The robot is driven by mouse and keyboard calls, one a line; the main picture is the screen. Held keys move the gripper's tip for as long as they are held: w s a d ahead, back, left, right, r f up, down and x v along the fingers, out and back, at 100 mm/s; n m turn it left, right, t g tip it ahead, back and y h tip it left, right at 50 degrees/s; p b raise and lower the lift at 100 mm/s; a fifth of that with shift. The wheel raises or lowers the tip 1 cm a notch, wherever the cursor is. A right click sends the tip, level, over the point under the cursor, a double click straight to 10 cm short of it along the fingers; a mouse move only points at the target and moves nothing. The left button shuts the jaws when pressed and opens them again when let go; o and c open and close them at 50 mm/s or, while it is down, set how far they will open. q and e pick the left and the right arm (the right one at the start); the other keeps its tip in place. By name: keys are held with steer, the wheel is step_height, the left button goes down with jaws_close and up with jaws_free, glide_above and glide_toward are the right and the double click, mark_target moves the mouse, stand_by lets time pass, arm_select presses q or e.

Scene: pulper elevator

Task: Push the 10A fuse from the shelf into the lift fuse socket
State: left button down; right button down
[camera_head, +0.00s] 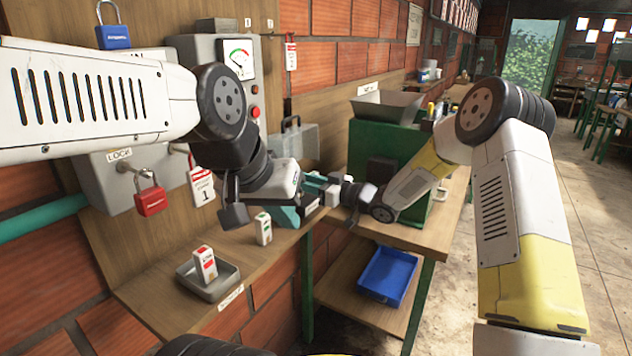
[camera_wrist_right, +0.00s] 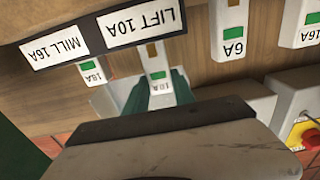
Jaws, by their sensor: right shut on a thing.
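The 10A fuse (camera_wrist_right: 158,72), white with a green stripe, shows in the right wrist view between the teal fingers of my right gripper (camera_wrist_right: 160,98), which is shut on it. The fuse is right by the LIFT 10A label (camera_wrist_right: 138,22), which appears upside down. The socket itself is mostly hidden, and I cannot tell how deep the fuse sits. In the head view my right gripper (camera_head: 330,189) is small and partly hidden. My left gripper (camera_head: 292,208) is above the wall shelf, close to the right one. Its jaw opening is unclear.
In the head view, a red-marked fuse (camera_head: 205,262) stands in a grey tray (camera_head: 190,286) on the shelf, with a green-marked fuse (camera_head: 264,228) nearby. The right wrist view shows a 16A fuse (camera_wrist_right: 93,72) near the MILL label and a 6A fuse (camera_wrist_right: 232,35).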

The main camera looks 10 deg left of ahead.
mark_target(305, 199)
steer(key=shift+f, duration=1.75)
stand_by(1.8)
steer(key=c, duration=1)
jaws_free()
steer(key=shift+o, duration=0.2)
steer(key=shift+d, duration=0.1)
